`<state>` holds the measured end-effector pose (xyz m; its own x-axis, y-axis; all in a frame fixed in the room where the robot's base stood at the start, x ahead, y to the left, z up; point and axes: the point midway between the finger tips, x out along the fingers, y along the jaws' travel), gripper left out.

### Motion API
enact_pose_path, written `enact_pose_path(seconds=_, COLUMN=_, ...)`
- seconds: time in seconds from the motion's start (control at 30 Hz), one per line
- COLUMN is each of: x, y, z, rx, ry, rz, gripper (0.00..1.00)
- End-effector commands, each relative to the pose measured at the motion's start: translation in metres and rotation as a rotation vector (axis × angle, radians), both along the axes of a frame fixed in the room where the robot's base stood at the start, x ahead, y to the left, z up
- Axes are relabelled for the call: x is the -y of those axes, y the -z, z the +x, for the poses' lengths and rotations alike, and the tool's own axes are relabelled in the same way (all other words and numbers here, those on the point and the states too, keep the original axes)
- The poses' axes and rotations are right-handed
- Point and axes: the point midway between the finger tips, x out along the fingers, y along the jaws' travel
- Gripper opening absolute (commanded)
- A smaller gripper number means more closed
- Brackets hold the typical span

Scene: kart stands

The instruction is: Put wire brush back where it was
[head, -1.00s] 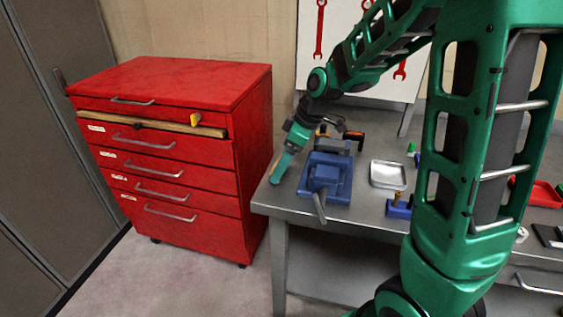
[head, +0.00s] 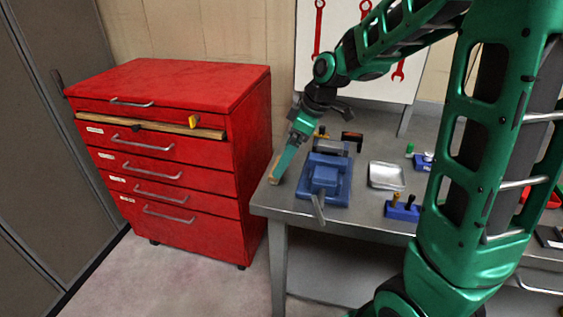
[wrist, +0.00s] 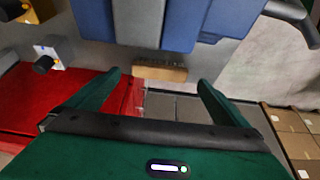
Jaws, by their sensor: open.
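The wire brush shows as a wooden block (wrist: 160,73) in the wrist view, at the edge of the grey bench. In the head view its wooden end (head: 274,178) shows at the bench's left edge, just below my fingers. My gripper (head: 281,167) is open. In the wrist view its green fingers (wrist: 160,80) stand on either side of the brush, with a gap on each side. I cannot tell how far above the brush they are. The bristles are not clearly seen.
A blue vise (head: 324,180) stands close right of my gripper. A metal tray (head: 387,176) and a blue holder (head: 402,210) lie further right.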

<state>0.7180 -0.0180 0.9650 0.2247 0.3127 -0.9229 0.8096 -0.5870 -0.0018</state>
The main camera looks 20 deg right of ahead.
Motion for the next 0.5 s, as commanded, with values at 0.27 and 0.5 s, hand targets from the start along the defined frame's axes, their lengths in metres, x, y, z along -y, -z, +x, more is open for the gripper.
enact_pose_path(seconds=0.27, x=0.018, y=-0.05, z=-0.012, rx=0.004, ry=0.002, rz=-0.001, gripper=1.0)
enact_pose_path(seconds=0.5, x=0.024, y=-0.071, z=-0.017, rx=0.001, ry=0.0, rz=-0.001, gripper=1.0)
